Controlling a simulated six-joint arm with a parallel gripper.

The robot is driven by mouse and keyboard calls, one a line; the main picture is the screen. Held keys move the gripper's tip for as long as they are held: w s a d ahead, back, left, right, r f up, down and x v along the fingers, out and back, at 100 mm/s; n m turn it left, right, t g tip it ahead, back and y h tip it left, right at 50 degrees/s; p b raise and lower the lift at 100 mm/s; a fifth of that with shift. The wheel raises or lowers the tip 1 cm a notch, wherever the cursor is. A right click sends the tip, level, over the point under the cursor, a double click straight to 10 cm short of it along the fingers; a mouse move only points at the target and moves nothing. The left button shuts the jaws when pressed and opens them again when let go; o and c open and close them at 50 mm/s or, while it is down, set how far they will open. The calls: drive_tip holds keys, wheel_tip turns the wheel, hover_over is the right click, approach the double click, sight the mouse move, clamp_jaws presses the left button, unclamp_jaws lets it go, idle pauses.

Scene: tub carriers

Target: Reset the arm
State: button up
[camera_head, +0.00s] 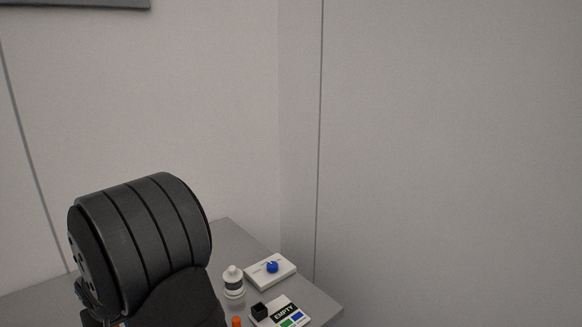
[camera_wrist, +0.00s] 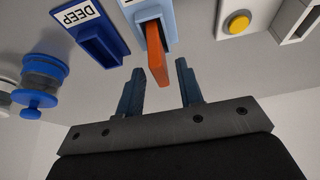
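My gripper (camera_wrist: 160,68) is open in the wrist view, its two dark fingers spread apart. No object is clamped by the fingers. An orange piece (camera_wrist: 157,56) projects from a light blue holder (camera_wrist: 148,10), in line with the gap; I cannot tell how far it is from the fingertips. In the head view, a large dark rounded part of my arm fills the lower left and hides part of the table. The gripper does not show there.
The wrist view shows a blue "DEEP" holder (camera_wrist: 96,40), a blue-lidded jar (camera_wrist: 42,88) and a yellow button (camera_wrist: 238,22). On the grey table (camera_head: 232,238) in the head view are a white bottle (camera_head: 233,275), a blue-knobbed box (camera_head: 262,281) and an "EMPTY" panel (camera_head: 297,306).

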drive_tip(key=v, duration=1.1)
drive_tip(key=x, duration=1.2)
drive_tip(key=shift+f, duration=0.35)
wheel_tip(320, 180, up, 5)
drive_tip(key=shift+a+f, duration=0.1)
drive_tip(key=shift+f, duration=0.15)
drive_tip(key=w+d+r, duration=0.4)
drive_tip(key=d+r, duration=0.3)
drive_tip(key=d, duration=0.4)
drive_tip(key=s+a, duration=0.5)
drive_tip(key=a, duration=0.3)
drive_tip(key=s+a, duration=0.4)
drive_tip(key=a, duration=0.4)
drive_tip(key=s+a+f, duration=0.4)
drive_tip(key=a, duration=0.1)
drive_tip(key=s+a+f, duration=0.2)
drive_tip(key=shift+s+a+f, duration=0.15)
drive_tip(key=shift+a, duration=0.05)
drive_tip(key=shift+o, duration=0.5)
